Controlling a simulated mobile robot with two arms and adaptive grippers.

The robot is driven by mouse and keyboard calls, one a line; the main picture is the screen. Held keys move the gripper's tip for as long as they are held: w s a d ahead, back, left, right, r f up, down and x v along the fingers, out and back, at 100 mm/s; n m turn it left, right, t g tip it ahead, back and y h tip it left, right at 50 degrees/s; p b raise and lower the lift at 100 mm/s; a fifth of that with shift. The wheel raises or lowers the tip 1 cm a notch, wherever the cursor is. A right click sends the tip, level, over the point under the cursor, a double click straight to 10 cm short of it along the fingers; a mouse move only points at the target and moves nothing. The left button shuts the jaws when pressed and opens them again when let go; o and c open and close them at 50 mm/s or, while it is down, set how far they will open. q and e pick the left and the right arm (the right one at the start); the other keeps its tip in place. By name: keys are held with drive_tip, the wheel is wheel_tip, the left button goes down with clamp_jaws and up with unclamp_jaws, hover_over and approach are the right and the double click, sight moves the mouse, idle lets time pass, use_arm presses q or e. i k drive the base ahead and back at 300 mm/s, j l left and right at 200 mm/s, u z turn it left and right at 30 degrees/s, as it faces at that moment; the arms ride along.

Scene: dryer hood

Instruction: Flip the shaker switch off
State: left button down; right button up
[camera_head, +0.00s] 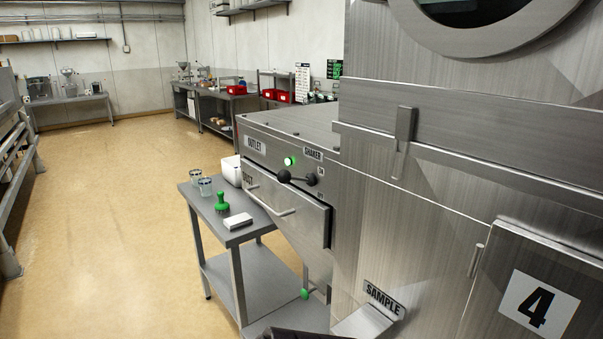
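The shaker switch (298,178) is a black lever with rounded ends on the front of the steel machine, under the SHAKER label (313,154). It lies roughly level, its knob pointing left. Small markings stand to its right, one above the other; they are too small to read surely. A green lamp (289,161) just above the lever is lit. Neither gripper can be made out in this view. Only a dark shape shows at the bottom edge, cut off by the frame.
Below the switch is a drawer front with a bar handle (270,202). A steel side table (210,214) stands left of the machine with jars, a green-handled tool and a white box. A door marked 4 (538,306) is at right. Open floor (110,220) lies left.

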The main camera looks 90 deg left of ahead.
sight(284, 176)
drive_tip(key=u, duration=2.85)
